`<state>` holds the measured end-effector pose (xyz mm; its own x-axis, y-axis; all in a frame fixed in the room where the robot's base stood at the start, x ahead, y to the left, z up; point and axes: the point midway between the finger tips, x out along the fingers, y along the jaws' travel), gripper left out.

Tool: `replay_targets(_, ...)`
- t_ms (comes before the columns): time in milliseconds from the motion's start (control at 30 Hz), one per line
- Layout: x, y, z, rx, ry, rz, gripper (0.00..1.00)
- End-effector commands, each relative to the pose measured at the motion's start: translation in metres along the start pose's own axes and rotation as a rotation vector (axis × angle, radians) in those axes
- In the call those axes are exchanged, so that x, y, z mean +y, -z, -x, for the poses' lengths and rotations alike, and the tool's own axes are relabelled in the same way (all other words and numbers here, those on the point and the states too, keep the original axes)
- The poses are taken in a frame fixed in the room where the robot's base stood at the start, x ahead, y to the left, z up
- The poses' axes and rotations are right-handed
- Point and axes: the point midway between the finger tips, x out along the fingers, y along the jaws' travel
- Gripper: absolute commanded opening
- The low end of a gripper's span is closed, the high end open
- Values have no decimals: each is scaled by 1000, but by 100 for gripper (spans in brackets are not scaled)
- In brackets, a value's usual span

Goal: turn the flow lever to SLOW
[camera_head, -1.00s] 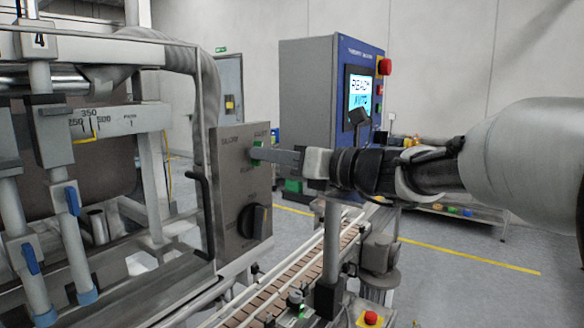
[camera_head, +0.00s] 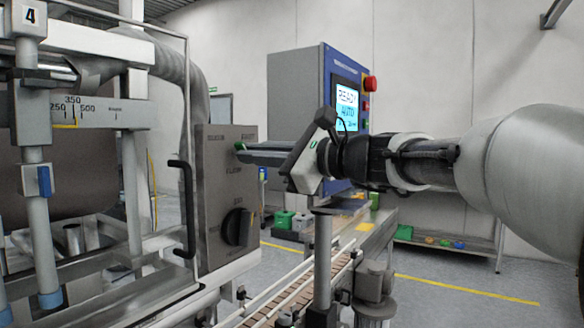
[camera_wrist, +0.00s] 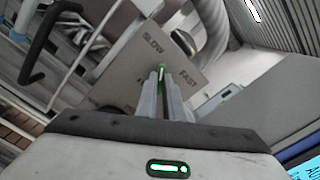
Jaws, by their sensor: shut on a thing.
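The grey flow panel (camera_head: 212,200) stands at the centre left, with SLOW at its upper left, FAST at its upper right and FLOW below. The green flow lever (camera_head: 240,146) is near the panel's top, mostly covered by my fingers. My gripper (camera_head: 246,152) reaches in from the right and is shut on the lever. In the wrist view, the lever's green tip (camera_wrist: 161,70) shows between the two fingertips (camera_wrist: 161,80), with the SLOW and FAST labels on either side. The lever's exact angle is hidden.
A black knob (camera_head: 238,227) sits lower on the panel. A black bent handle (camera_head: 186,205) stands left of it. The conveyor (camera_head: 290,290) runs below my gripper. A blue control cabinet (camera_head: 300,100) with a lit screen stands behind my wrist.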

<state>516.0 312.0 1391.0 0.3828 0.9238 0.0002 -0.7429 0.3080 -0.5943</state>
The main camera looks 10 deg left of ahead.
Motion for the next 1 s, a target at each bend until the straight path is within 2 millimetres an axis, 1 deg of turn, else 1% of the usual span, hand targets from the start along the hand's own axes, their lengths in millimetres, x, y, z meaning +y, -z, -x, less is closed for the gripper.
replay_targets(33,2,3,0,1,0,29,0)
replay_targets(300,1,2,0,1,-1,134,0)
replay_targets(867,0,1,0,1,-2,166,0)
replay_targets(900,0,1,0,2,-2,166,9)
replay_targets(967,0,1,0,2,-1,166,20)
replay_targets(1000,0,1,0,1,-1,166,26)
